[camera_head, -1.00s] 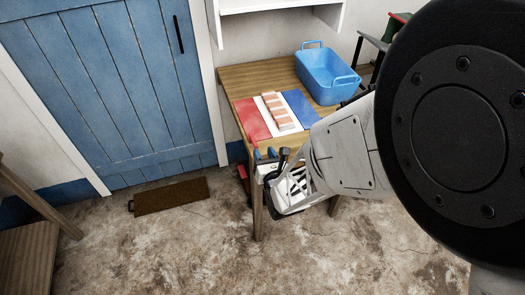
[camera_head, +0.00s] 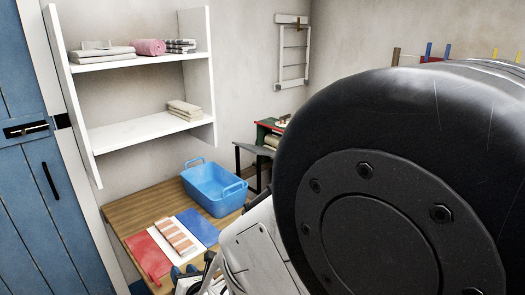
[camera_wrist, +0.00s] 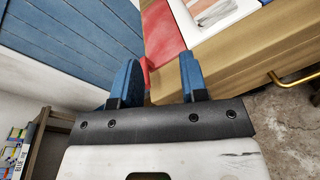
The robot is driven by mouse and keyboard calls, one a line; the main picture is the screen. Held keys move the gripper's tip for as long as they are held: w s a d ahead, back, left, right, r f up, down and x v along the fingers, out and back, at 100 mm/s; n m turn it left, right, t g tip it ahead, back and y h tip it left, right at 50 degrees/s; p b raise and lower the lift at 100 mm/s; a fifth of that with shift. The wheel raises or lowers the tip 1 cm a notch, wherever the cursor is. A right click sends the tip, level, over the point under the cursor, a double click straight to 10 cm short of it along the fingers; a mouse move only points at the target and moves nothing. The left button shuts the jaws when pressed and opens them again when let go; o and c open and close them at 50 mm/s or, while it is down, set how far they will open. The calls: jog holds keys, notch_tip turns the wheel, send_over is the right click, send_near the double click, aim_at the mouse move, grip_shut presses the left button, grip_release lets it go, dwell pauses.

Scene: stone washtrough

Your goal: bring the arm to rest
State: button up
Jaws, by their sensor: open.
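My gripper (camera_wrist: 158,82) shows in the wrist view with its two blue fingers apart and nothing between them. Beyond the fingers are the wooden table's edge (camera_wrist: 221,50) and a red cloth or mat (camera_wrist: 163,32). In the head view my arm fills the lower right, and the gripper is mostly cut off at the bottom edge, by the front of the wooden table (camera_head: 135,212). On the table lie a red panel (camera_head: 148,254), a striped folded cloth (camera_head: 176,236) on a white panel, and a blue panel (camera_head: 198,228).
A blue basin (camera_head: 214,188) stands at the table's back. White shelves (camera_head: 140,60) with folded cloths hang above. A blue door (camera_head: 30,200) is at left. A brass-coloured handle (camera_wrist: 290,77) juts from the table front. My arm hides the right side.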

jog(key=d+r+m+g+h, duration=0.2)
jog(key=d+r+m+h, duration=0.2)
jog(key=d+r+m, duration=0.55)
jog(key=d+r+m+g+h, duration=0.1)
jog(key=d+r+m+h, duration=0.35)
jog(key=d+m, duration=0.75)
jog(key=s+d+r+m+g+h, duration=0.1)
jog(key=s+d+r+m+g, duration=0.2)
jog(key=s+d+m, duration=0.6)
jog(key=s+d+r+m+g+h, duration=0.1)
jog(key=s+d+r+m+g, duration=0.3)
jog(key=s+d+r+m, duration=0.3)
jog(key=s+d+m, duration=0.1)
jog(key=s+d, duration=0.3)
jog(key=s, duration=0.1)
jog(key=shift+s+d+r+m, duration=0.15)
jog(key=shift+s+r+m, duration=0.1)
jog(key=shift+r+m, duration=0.1)
